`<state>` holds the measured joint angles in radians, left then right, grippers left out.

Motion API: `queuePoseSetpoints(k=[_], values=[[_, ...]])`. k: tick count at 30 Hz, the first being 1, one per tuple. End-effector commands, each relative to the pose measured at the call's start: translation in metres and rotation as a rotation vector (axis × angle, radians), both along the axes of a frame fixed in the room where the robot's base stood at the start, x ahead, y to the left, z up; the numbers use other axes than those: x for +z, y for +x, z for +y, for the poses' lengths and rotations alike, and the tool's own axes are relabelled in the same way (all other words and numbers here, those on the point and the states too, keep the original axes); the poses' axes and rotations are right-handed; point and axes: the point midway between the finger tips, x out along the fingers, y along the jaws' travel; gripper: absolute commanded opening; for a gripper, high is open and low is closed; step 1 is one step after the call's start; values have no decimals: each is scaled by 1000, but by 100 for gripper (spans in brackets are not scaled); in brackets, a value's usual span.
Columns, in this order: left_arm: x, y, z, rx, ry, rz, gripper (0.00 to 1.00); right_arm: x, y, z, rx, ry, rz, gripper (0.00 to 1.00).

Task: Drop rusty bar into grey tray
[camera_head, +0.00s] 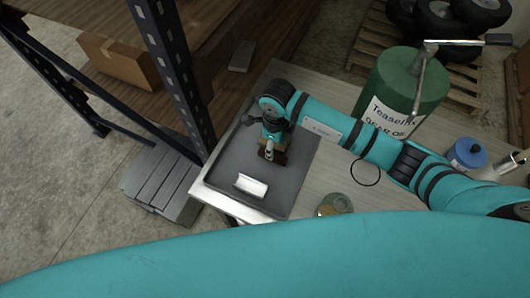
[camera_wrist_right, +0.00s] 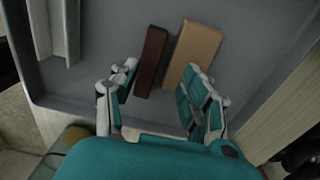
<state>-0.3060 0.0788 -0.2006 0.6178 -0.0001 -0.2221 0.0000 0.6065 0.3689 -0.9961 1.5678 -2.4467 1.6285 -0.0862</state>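The rusty bar is dark red-brown and lies in the grey tray (camera_wrist_right: 110,90); it shows in the right wrist view as the dark bar (camera_wrist_right: 152,58). The tray (camera_head: 225,165) lies on the table in the head view. My right gripper (camera_wrist_right: 161,70) is open over the tray. The near end of the bar is between the fingers, close to the left-hand finger, and no grip on it shows. In the head view the right gripper (camera_head: 268,152) points down into the tray and partly hides what is below. My left gripper is not in view.
A tan block (camera_wrist_right: 198,52) lies beside the bar in the tray. A silver metal profile (camera_head: 251,186) lies near the tray's front. A green gear oil drum (camera_head: 385,110), a blue-lidded jar (camera_head: 467,153) and a small glass jar (camera_head: 334,204) stand around. Shelving uprights rise at left.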

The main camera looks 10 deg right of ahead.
Motion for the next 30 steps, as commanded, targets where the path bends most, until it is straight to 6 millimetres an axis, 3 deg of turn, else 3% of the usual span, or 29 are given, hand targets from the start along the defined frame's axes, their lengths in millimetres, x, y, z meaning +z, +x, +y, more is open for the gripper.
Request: queuePoseSetpoints(k=[6, 9, 11, 14, 24, 30], values=[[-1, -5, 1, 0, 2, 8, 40, 0, 0, 0, 0, -1, 1, 52], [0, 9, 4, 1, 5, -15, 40, 0, 0, -1, 0, -2, 1, 52], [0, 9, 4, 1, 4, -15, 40, 4, 0, -1, 0, -1, 1, 52], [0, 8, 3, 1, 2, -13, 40, 18, 1, 0, 1, -1, -3, 52], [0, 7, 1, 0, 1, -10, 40, 89, 1, 0, 2, -1, -4, 52], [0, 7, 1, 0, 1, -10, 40, 114, 0, 0, 1, 0, -2, 52]])
